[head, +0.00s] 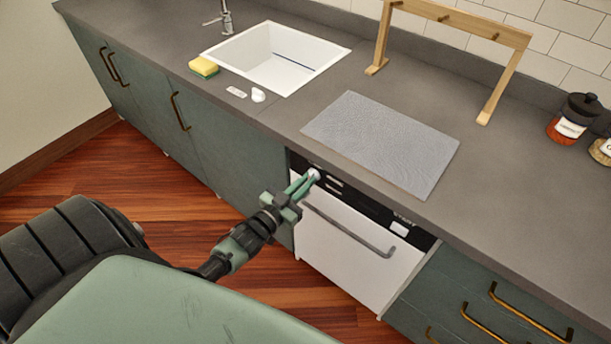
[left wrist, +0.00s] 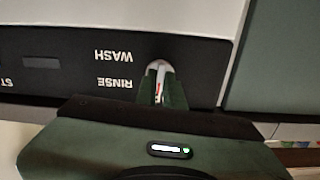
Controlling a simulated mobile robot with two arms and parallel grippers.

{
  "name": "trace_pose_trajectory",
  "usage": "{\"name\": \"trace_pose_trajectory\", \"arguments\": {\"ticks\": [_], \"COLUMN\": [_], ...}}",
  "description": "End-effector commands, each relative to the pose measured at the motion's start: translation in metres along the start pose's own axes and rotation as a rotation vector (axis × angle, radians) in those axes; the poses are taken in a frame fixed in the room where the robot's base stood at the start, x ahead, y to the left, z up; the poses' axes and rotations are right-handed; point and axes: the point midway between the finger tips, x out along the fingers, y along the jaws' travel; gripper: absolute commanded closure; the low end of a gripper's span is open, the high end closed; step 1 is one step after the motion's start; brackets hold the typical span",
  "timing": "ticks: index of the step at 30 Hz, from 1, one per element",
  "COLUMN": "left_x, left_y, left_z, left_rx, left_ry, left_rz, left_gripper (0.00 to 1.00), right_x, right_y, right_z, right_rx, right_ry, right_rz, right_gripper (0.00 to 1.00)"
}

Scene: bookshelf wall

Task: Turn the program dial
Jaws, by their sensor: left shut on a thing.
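The dishwasher (head: 345,260) has a white door, a grey bar handle and a black control strip (head: 370,207) along its top. The program dial (head: 313,174) is a small light knob at the left end of that strip. My left gripper (head: 306,182) is at the dial, its green fingers shut on it. In the left wrist view the dial (left wrist: 158,66) shows between the fingertips, with a small red mark, beside the upside-down words WASH and RINSE (left wrist: 115,82). The fingers hide part of the dial. My right gripper is not in view.
The grey countertop (head: 265,110) overhangs just above the control strip. A grey mat (head: 382,140) lies on it above the dishwasher. A sink (head: 275,58), sponge (head: 203,67), wooden rack (head: 455,20) and jars (head: 573,118) stand further back. Bar-handled drawers (head: 480,300) are at right.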

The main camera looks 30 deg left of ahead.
Motion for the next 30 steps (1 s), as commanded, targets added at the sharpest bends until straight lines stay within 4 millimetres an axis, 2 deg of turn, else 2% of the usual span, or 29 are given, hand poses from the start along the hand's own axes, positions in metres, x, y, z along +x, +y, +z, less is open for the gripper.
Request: {"name": "trace_pose_trajectory", "arguments": {"ticks": [9, 23, 24, 26, 30], "left_x": [0.0004, 0.0004, 0.0004, 0.0003, 0.0002], "left_y": [-0.0006, -0.0002, -0.0002, -0.0002, 0.0000], "left_z": [-0.0007, -0.0004, -0.0003, -0.0003, -0.0002], "left_rx": [-0.089, -0.102, -0.102, -0.102, -0.101], "left_ry": [0.001, 0.001, 0.001, 0.001, 0.001], "left_rz": [0.000, 0.000, 0.000, 0.000, 0.000], "left_gripper": [1.00, 1.00, 0.83, 0.69, 0.69], "right_x": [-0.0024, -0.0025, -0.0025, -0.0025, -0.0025], "right_y": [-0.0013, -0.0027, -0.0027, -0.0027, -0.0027], "right_z": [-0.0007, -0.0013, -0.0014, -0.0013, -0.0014], "right_rx": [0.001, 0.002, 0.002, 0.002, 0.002], "right_ry": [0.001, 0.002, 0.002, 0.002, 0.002], "right_rz": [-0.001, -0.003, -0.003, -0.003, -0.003], "right_gripper": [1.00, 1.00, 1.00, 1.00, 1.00]}}
